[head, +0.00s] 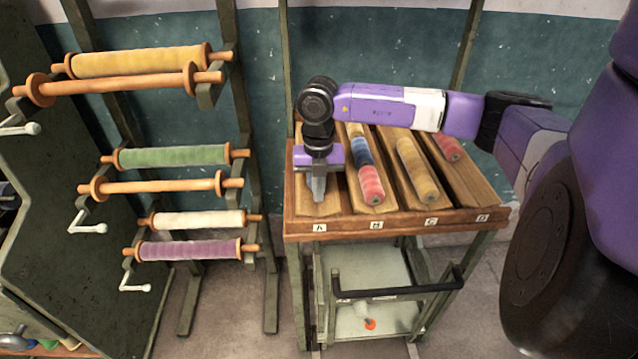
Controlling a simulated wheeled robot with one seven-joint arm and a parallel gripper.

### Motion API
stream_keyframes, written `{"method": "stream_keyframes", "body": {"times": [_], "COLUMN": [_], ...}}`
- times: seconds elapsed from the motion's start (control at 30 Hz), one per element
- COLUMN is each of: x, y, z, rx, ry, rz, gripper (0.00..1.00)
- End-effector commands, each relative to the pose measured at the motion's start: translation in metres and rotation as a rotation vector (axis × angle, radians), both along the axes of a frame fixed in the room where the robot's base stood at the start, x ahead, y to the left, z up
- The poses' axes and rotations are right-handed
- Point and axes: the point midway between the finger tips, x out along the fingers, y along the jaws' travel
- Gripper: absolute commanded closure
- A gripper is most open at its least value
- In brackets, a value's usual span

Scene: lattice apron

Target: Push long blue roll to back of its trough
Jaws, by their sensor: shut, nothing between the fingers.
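A blue roll (362,153) lies in trough B of the wooden rack, between a pale yellow roll (354,130) behind it and a pink-red roll (371,184) in front. My arm passes close to its back end in the picture. No other blue roll shows in the troughs. My gripper (318,194) is shut and empty, pointing down over trough A (325,211), to the left of the blue roll and apart from it. I cannot tell whether the fingertips touch the trough floor. My gripper and wrist hide the back of trough A.
Trough C holds a tan-yellow roll (416,168); trough D holds a red roll (447,147) near its back. A front ledge (396,223) carries the letter labels. A cart (372,290) stands below. Roll racks (180,160) stand at the left.

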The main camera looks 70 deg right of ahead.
Motion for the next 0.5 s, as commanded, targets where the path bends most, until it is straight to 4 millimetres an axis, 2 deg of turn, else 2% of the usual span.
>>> {"method": "stream_keyframes", "body": {"times": [0.2, 0.5], "x": [0.007, 0.008], "y": [-0.016, -0.019], "z": [0.000, 0.000], "rx": [0.002, 0.001], "ry": [0.000, -0.001], "rz": [0.001, 0.001], "gripper": [1.00, 1.00]}}
